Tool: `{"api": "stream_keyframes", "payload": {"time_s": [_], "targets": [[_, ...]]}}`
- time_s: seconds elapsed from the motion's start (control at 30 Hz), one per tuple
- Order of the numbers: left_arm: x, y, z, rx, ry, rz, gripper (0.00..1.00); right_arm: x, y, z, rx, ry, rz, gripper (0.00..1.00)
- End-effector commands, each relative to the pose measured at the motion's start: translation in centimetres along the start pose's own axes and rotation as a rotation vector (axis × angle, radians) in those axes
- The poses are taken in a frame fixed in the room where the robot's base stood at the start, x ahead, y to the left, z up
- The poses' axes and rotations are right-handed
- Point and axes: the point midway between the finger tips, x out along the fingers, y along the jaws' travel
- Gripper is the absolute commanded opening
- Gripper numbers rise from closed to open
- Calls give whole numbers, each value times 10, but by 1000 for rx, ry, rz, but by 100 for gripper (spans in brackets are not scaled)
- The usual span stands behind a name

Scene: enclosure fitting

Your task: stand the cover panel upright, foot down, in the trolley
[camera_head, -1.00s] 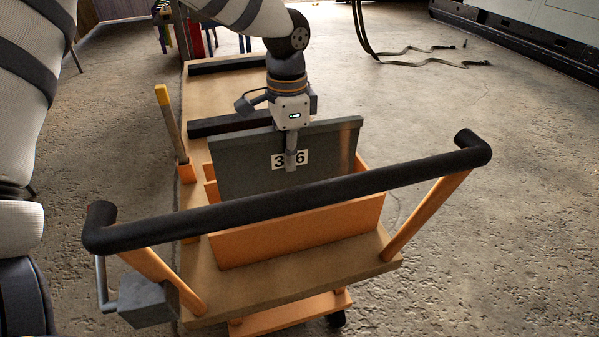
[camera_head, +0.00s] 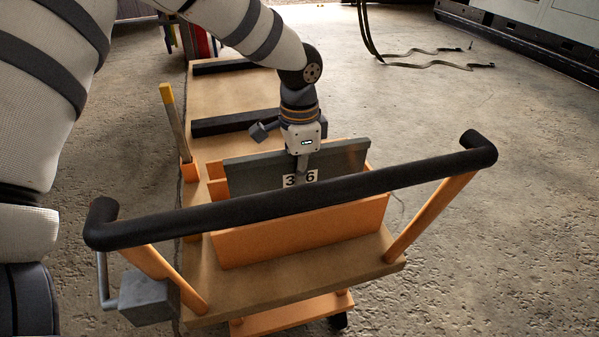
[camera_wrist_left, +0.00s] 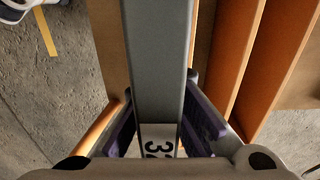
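The cover panel (camera_head: 245,176) is a dark grey board with a white label, partly hidden by the trolley's black handle. It stands about upright behind the front orange wall (camera_head: 300,232) of the trolley's rack, with other orange edges behind it. Its lower edge is hidden, so I cannot tell whether it rests on the deck. My left gripper (camera_head: 301,166) is shut on the panel's upper edge from above. In the left wrist view its fingers (camera_wrist_left: 160,130) lie on both sides of the panel (camera_wrist_left: 158,60). My right gripper is not in view.
The trolley's black handle (camera_head: 300,202) crosses in front of the panel. Black bars (camera_head: 235,122) lie on the wooden deck (camera_head: 228,92) behind. A yellow-tipped stick (camera_head: 172,115) stands at the left edge. Cables (camera_head: 425,58) lie on the floor, which is clear at right.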

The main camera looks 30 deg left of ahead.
Motion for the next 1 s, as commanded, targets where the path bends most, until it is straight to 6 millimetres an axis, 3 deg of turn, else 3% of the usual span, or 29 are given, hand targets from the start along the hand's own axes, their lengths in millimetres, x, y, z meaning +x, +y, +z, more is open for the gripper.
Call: {"api": "stream_keyframes", "payload": {"time_s": [0.2, 0.23, 0.3, 0.63, 0.77, 1.0], "targets": [[1, -1, -1, 0, 5, -3, 0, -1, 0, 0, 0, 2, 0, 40], [2, 0, 0, 0, 2, -1, 11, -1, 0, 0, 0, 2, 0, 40], [2, 0, 0, 0, 2, -1, 25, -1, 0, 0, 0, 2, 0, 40], [-1, 0, 0, 0, 2, -1, 25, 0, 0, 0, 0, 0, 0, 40], [-30, -1, -1, -2, 6, -6, 25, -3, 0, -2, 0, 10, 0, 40], [-98, -1, 0, -2, 6, -5, 25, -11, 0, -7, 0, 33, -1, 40]]}}
